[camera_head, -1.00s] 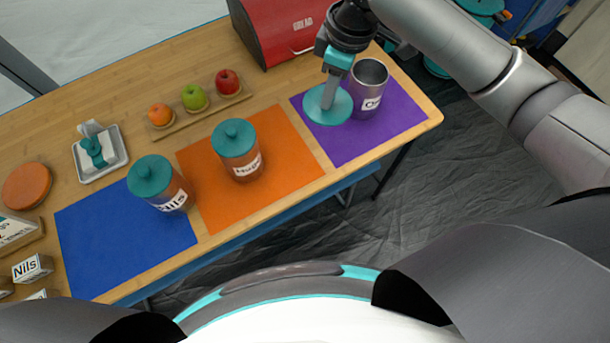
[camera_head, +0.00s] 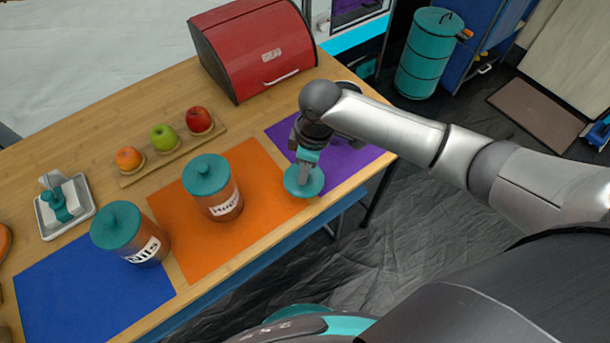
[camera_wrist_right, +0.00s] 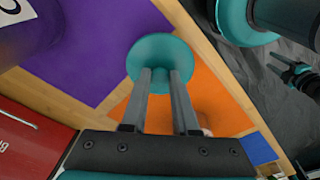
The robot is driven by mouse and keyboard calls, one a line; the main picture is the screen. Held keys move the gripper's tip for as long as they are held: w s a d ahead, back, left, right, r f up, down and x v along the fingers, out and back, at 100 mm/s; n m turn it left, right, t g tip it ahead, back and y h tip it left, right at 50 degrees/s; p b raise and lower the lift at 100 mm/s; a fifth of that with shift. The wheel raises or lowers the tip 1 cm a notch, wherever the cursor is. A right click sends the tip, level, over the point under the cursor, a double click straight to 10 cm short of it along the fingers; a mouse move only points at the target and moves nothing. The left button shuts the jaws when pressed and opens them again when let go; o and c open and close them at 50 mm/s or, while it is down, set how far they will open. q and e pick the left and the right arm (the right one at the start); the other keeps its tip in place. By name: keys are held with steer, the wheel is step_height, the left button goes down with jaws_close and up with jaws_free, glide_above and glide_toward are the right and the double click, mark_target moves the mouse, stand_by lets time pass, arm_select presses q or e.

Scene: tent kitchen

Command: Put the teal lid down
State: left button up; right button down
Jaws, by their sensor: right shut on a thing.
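The teal lid (camera_head: 304,181) is a round disc under my right gripper (camera_head: 305,172), which is shut on it. In the head view it shows at the near edge of the purple mat (camera_head: 355,160), beside the orange mat (camera_head: 262,165). In the right wrist view the lid (camera_wrist_right: 160,50) spans the fingertips, over the border of both mats. I cannot tell whether it touches the table.
A lidded jar (camera_head: 222,205) stands on the orange mat and another (camera_head: 142,248) on the blue mat (camera_head: 75,295). A red bread box (camera_head: 255,50), a fruit board (camera_head: 180,160) and a butter dish (camera_head: 85,190) stand behind. The table's front edge is close to the lid.

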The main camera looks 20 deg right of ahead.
mark_target(311, 179)
steer(key=shift+f, duration=1.35)
steer(key=shift+f, duration=0.1)
steer(key=c, duration=0.7)
jaws_free()
steer(key=r+p, duration=0.1)
steer(key=r, duration=0.3)
steer(key=d+r+p, duration=0.1)
steer(key=r, duration=0.3)
steer(key=r+p, duration=0.1)
steer(key=r, duration=0.3)
steer(key=shift+s+d+r, duration=0.1)
steer(key=shift+s+d, duration=0.05)
steer(key=shift+s, duration=0.25)
